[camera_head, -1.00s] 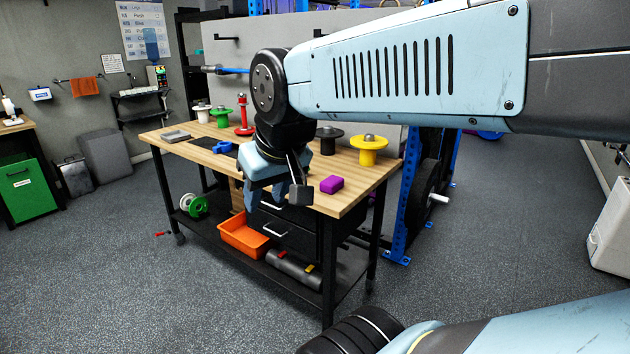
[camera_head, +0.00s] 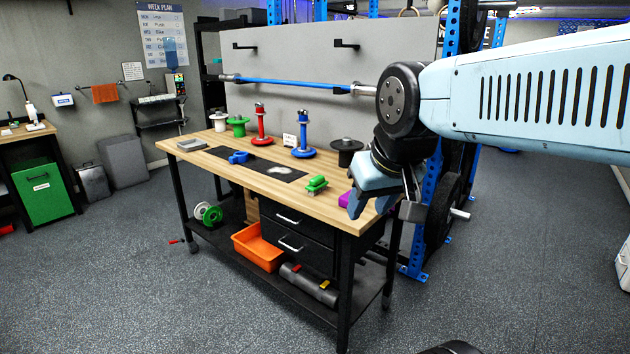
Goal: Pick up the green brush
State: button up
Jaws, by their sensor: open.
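A green brush (camera_head: 317,185) lies on the wooden workbench top (camera_head: 225,165), near its front edge and right of the dark mat. It is fully in view. My gripper (camera_head: 371,206) is to the right of the brush, over the right end of the bench, pointing down. Its light-blue fingers are apart with nothing seen between them. The gripper and the brush are not touching.
A purple block (camera_head: 346,198) is partly hidden behind my gripper. A blue object (camera_head: 239,157) lies on the dark mat (camera_head: 285,172). Red (camera_head: 261,128), blue (camera_head: 304,138) and black (camera_head: 346,152) spool stands line the bench's back. An orange bin (camera_head: 258,248) sits on the lower shelf.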

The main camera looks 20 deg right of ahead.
aim_at(318, 184)
jog(key=z, duration=0.4)
jog(key=i, duration=1.15)
jog(key=z, duration=0.2)
